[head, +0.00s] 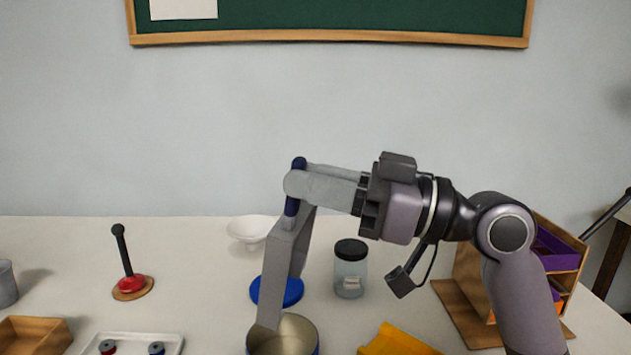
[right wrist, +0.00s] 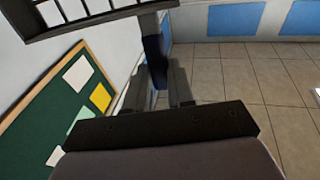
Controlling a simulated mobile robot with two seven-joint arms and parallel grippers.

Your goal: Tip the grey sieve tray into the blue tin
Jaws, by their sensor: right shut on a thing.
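My right gripper (head: 297,186) is shut on the dark blue handle (head: 292,205) of the grey sieve tray (head: 284,262). The tray hangs steeply tilted, its lower end over the blue tin (head: 318,346) and hiding part of the tin's mouth. The tin stands at the bottom edge, cut off by the frame. Its pale inside shows, but I cannot tell whether anything lies in it. In the right wrist view the tray's slotted grid (right wrist: 95,14) shows at the top, beyond the fingers (right wrist: 165,84). My left gripper is not in view.
A blue lid (head: 277,292) lies behind the tin, with a white bowl (head: 250,229) further back. A black-lidded jar (head: 350,272) and a yellow tray (head: 395,342) are to the right. A red-based stand (head: 130,286) and wooden tray (head: 38,335) are left.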

